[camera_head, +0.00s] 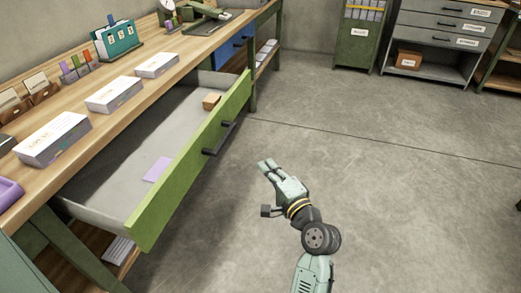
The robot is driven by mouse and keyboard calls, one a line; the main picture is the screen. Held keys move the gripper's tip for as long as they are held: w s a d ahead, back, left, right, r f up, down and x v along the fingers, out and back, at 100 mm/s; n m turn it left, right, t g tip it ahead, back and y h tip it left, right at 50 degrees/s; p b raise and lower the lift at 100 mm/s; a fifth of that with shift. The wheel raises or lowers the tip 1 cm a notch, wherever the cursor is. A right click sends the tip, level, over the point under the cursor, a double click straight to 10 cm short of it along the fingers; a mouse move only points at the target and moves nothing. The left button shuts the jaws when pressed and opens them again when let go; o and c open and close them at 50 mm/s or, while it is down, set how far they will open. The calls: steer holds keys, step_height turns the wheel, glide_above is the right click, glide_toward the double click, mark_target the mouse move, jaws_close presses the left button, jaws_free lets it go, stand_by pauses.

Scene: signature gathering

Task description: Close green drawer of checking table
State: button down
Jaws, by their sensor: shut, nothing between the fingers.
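The green drawer (183,180) of the wooden-topped checking table (120,104) is pulled far out into the room. Its green front has a dark bar handle (219,138) facing right. Inside the grey drawer lie a small brown box (211,101) near the far end and a flat lilac card (156,169) near the middle. My gripper (265,165) is shut and empty. It is in front of the drawer, to the right of the handle and apart from the drawer front.
Several white boxes (115,94) stand along the tabletop. A blue drawer (235,46) sits farther along the table. A green cabinet (358,37) and a grey drawer unit (442,40) stand at the back. The concrete floor (420,190) at right is clear.

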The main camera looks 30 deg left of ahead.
steer(key=w+a+p, duration=0.3)
steer(key=w+a, duration=0.1)
steer(key=a, duration=0.8)
steer(key=shift+a, duration=0.25)
